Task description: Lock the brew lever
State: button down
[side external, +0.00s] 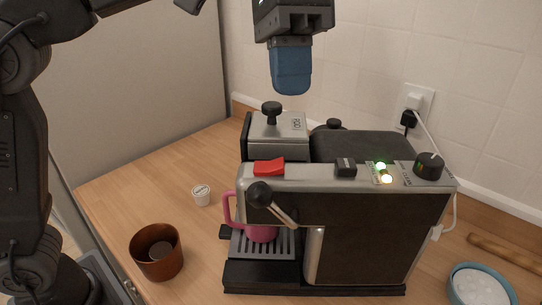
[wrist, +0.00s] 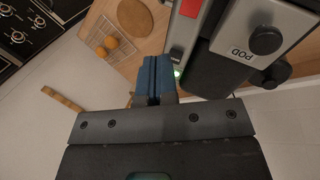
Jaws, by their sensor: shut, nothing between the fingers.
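The coffee machine (side external: 375,225) stands on the wooden counter. A lever (side external: 280,211) with a black ball knob is on its side facing the camera; the knob end points up and to the left. A silver lid marked POD (side external: 285,129) with a black knob is on top, and the lid also shows in the wrist view (wrist: 240,60). My gripper (side external: 291,92) has blue fingers, shut and empty, pointing down above the lid and apart from the machine. In the wrist view the shut fingers (wrist: 154,62) are beside the machine's top. The lever is not clear in the wrist view.
A pink mug (side external: 263,233) stands on the drip tray. A white pod (side external: 201,195) and a brown cup (side external: 157,252) are on the left. A red switch (side external: 269,167), lit lamps and a dial (side external: 429,165) are on top. A blue-rimmed bowl (side external: 480,287) is at lower right.

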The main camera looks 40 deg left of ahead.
send_over(290, 180)
notch_tip(290, 180, down, 6)
jog(key=shift+r, duration=0.1)
jog(key=shift+s+a+f, duration=0.15)
jog(key=shift+s+f, duration=0.6)
jog(key=shift+s+a+f, duration=0.15)
jog(key=shift+s+f, duration=0.55)
jog(key=shift+a, duration=0.1)
jog(key=shift+s+a+f+m+t+h, duration=0.2)
jog(key=shift+s+a+f+t+h, duration=0.5)
jog(key=shift+h, duration=0.3)
jog(key=shift+s+a+f+m+t+h, duration=0.2)
jog(key=shift+s+a+f+t+h, duration=0.35)
jog(key=shift+t+h, duration=0.35)
jog(key=shift+w+r, duration=0.2)
